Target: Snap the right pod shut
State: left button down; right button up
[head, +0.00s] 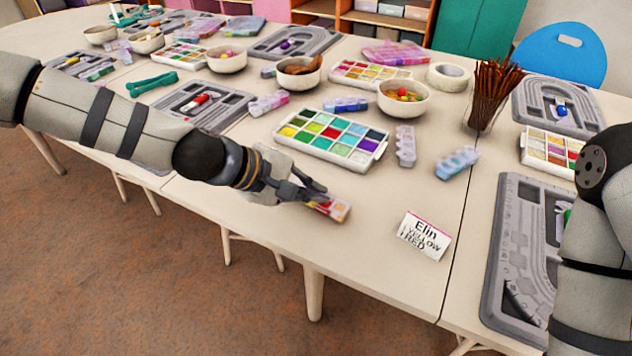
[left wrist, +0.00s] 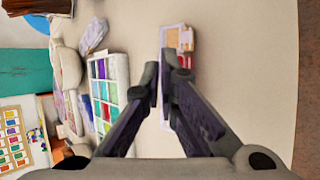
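A small clear pod (head: 334,208) with red and yellow contents lies near the front edge of the middle table. My left gripper (head: 318,194) is right at it and covers its left part. In the left wrist view the pod (left wrist: 180,40) lies just past the fingertips (left wrist: 160,65), which are close together with nothing clearly between them. Contact with the pod and the state of its lid cannot be told. My right arm stands at the right edge; its gripper is not in view. A bluish pod (head: 457,163) lies farther back to the right.
A name card (head: 425,235) reading "Elin YELLOW RED" stands right of the pod. A bead tray (head: 331,138), a bowl (head: 403,99) and a clear pod (head: 405,146) are behind. A grey board (head: 515,260) lies at right. The table around the card is clear.

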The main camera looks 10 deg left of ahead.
pick_arm(q)
jog(key=shift+s+a+f+t+h, duration=0.1)
jog(key=shift+s+f+t+h, duration=0.2)
jog(key=shift+f+t, duration=0.2)
jog(key=shift+r, duration=0.1)
jog(key=c, duration=1.8)
grip_release()
jog(key=shift+c, duration=0.2)
jog(key=v, duration=1.2)
